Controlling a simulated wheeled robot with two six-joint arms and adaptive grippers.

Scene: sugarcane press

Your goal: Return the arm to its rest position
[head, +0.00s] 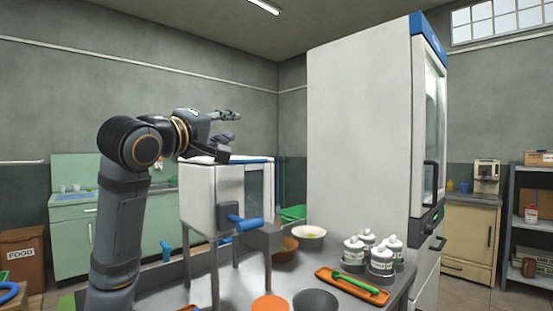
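My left arm rises at the left and bends over at its top. The press box has a dark window, blue trim and a blue handle (245,223), and stands on metal legs at the grey table (236,287). My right gripper is not in view.
A tall white cabinet (360,130) stands behind the table to the right. Several white jars (381,262), an orange tray (326,275) with a green stick (355,283), a dark bowl (315,301) and a white bowl (309,232) are on the table.

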